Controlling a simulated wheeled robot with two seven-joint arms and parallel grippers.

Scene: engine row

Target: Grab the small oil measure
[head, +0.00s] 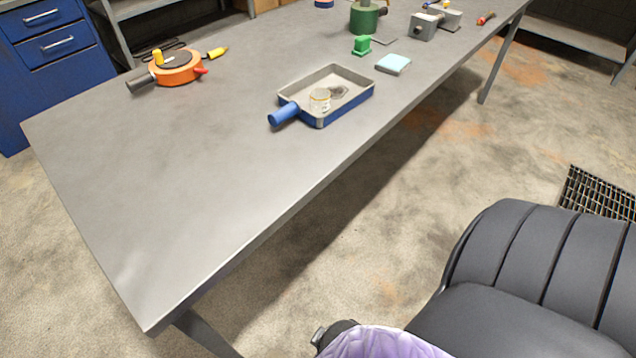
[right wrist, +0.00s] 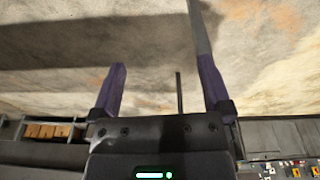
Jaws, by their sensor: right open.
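A blue cylinder like a handle (head: 284,114) sticks out at the tray's left front corner. My right gripper (right wrist: 162,66) is open and empty in the right wrist view. Its two purple fingers are wide apart over bare floor, away from the cup. The right gripper's fingers do not show in the head view, and the left gripper is not in view.
An orange round tool (head: 178,68) lies to the left of the tray. A green block (head: 362,45), a pale blue pad (head: 393,64) and a green can (head: 364,18) are behind it. The near table top is clear. A dark ribbed seat-like shape (head: 545,245) fills the lower right.

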